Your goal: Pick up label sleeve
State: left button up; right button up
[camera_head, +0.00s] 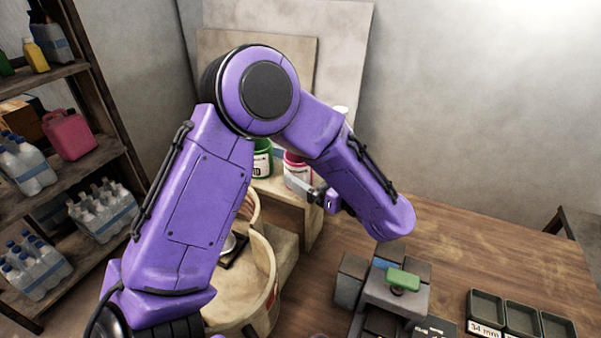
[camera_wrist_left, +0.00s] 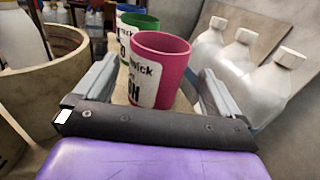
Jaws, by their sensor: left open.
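A pink cup-shaped sleeve (camera_wrist_left: 160,68) with a white printed label stands upright in the left wrist view. In the head view the pink sleeve (camera_head: 297,163) is on a wooden stand, partly hidden by my left arm. A green one (camera_wrist_left: 136,26) with a white label is just behind it, also in the head view (camera_head: 262,160), and a blue one (camera_wrist_left: 127,8) farther back. My left gripper (camera_wrist_left: 156,72) is open, its fingers on either side of the pink sleeve. I cannot tell whether they touch it. In the head view the left gripper (camera_head: 304,186) is mostly hidden. My right gripper is not in view.
A round pale vat (camera_head: 270,275) stands beside the wooden stand (camera_head: 285,205). White-capped bottles (camera_wrist_left: 250,70) are close on the right in the wrist view. Shelves with bottles (camera_head: 100,210) are at left. The wooden table (camera_head: 480,245) holds grey blocks (camera_head: 350,278) and dark trays (camera_head: 522,318).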

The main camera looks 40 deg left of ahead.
aim_at(292, 162)
pick_arm(q)
jog(key=a, duration=0.2)
jog(key=a+p, duration=0.1)
jog(key=a, duration=0.2)
jog(key=shift+s+p, duration=0.2)
jog(key=shift+p, duration=0.1)
jog(key=shift+w+a+f, duration=0.1)
jog(key=shift+a, duration=0.3)
jog(key=shift+d, duration=0.1)
jog(key=c, duration=0.7)
jog(key=shift+o, duration=0.2)
